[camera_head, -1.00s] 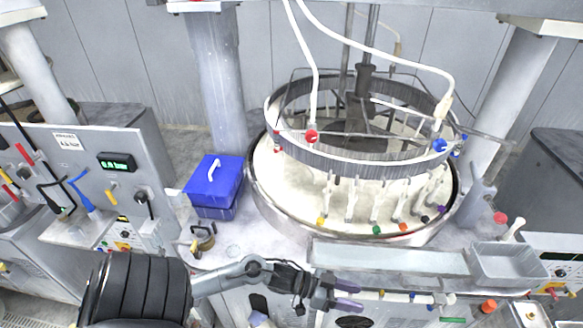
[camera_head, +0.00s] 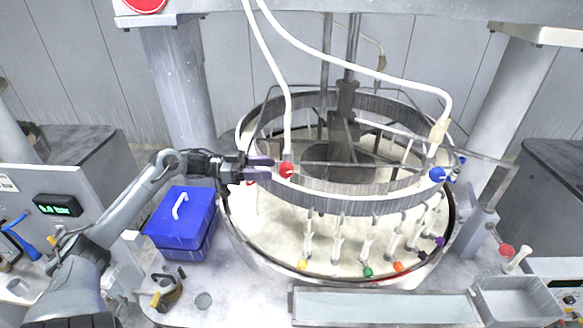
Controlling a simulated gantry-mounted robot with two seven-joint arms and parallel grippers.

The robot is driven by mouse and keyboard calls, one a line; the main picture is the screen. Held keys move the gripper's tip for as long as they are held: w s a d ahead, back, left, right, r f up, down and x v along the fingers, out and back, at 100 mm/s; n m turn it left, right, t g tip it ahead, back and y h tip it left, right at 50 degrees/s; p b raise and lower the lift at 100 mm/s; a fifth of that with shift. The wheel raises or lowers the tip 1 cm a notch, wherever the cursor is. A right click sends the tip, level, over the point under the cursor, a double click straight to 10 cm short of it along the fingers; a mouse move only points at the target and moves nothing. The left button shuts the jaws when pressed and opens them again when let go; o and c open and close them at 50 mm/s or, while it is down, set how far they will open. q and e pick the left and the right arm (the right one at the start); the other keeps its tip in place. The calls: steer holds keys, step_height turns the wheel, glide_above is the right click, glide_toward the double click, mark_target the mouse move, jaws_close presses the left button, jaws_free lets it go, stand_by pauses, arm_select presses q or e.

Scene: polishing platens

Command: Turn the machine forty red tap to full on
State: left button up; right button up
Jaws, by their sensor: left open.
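The red tap (camera_head: 286,169) is a round red knob on the left front of the raised metal ring (camera_head: 340,196), below a white hose. My left gripper (camera_head: 272,168) reaches in from the left at ring height. It is open, with its purple-grey fingertips right beside the red tap's left side. I cannot tell whether they touch it. A second, smaller red piece (camera_head: 250,182) shows just below the fingers, partly hidden. A blue tap (camera_head: 437,174) sits on the right front of the ring. My right gripper is not in view.
A blue box with a white handle (camera_head: 181,222) stands under my left forearm. A padlock-like brass item (camera_head: 167,291) lies in front of it. Several small coloured knobs line the round platen's front. A long metal tray (camera_head: 385,308) lies at the front edge.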

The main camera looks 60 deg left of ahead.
mark_target(293, 169)
arm_select(q)
steer(key=p+x, duration=0.1)
steer(key=x, duration=0.5)
steer(key=shift+w+d+r+p, duration=0.1)
steer(key=shift+w+d+p, duration=0.15)
steer(key=shift+p, duration=0.15)
steer(key=shift+w+d, duration=0.35)
steer(key=shift+w, duration=0.3)
